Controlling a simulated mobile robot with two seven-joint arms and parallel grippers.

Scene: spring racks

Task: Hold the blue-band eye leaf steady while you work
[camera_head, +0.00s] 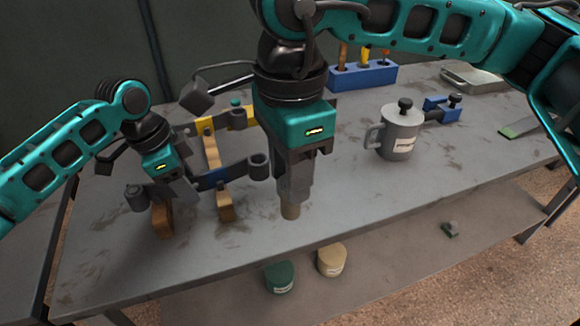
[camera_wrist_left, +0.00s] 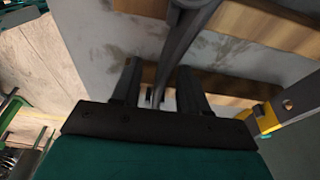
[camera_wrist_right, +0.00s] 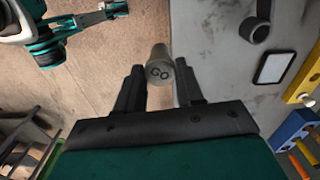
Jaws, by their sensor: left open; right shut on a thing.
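The blue-band eye leaf (camera_head: 212,178) rests across wooden blocks on the bench, with a round eye at its right end (camera_head: 259,164) and another at its left end (camera_head: 136,198). My left gripper (camera_head: 181,192) is open at the left part of this leaf. In the left wrist view a grey bar of the leaf (camera_wrist_left: 184,42) runs down to the gap between the open fingers (camera_wrist_left: 160,88). My right gripper (camera_head: 291,200) is shut on a grey plug (camera_wrist_right: 159,68) marked GO. The plug points down, to the right of the leaf's right eye and apart from it.
A yellow-banded leaf (camera_head: 240,119) lies behind. A lidded grey mug (camera_head: 399,135), a blue tool holder (camera_head: 365,77) and a blue fixture (camera_head: 444,110) stand to the right. Green (camera_head: 280,277) and tan (camera_head: 331,261) containers are below the front edge. The bench between plug and mug is clear.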

